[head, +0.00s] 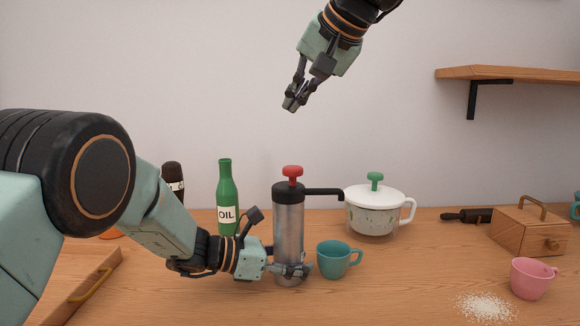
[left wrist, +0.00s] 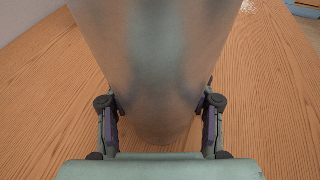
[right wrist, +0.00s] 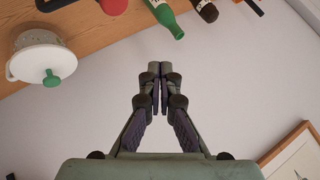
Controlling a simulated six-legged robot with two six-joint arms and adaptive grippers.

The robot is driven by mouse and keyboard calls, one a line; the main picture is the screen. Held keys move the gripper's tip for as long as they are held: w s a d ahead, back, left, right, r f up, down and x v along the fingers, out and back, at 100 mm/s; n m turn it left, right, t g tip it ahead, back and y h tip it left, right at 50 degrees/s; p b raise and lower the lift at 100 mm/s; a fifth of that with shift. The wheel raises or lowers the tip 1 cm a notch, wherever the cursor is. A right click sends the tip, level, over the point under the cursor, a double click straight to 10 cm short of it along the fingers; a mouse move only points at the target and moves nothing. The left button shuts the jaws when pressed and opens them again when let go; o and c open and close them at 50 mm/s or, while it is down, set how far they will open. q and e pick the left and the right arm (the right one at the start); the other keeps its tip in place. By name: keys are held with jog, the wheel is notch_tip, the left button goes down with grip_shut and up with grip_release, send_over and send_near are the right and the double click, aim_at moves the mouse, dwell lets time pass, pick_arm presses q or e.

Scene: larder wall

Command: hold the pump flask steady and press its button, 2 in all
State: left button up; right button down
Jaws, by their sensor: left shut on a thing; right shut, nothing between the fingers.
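The pump flask (head: 288,228) stands upright on the wooden counter, a steel cylinder with a black top, a black spout pointing right and a red button (head: 292,171) standing up on top. My left gripper (head: 290,270) is shut on the flask near its base; in the left wrist view the steel body (left wrist: 155,70) sits between both fingers. My right gripper (head: 291,106) is shut and empty, in the air well above the button; its fingertips meet in the right wrist view (right wrist: 160,70). A teal cup (head: 336,260) stands right of the flask, below the spout.
A green oil bottle (head: 227,190) and a dark bottle (head: 173,180) stand behind my left arm. A white lidded pot (head: 375,212) stands behind right. A pink cup (head: 530,279), spilled white grains (head: 486,306) and a wooden box (head: 528,230) lie farther right. A shelf (head: 510,73) juts out upper right.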

aim_at(292, 166)
jog(key=shift+f, duration=4.05)
jog(key=shift+f, duration=0.2)
jog(key=shift+f, duration=0.25)
jog(key=shift+f, duration=1.2)
jog(key=shift+r, duration=1.6)
jog(key=shift+r, duration=2.5)
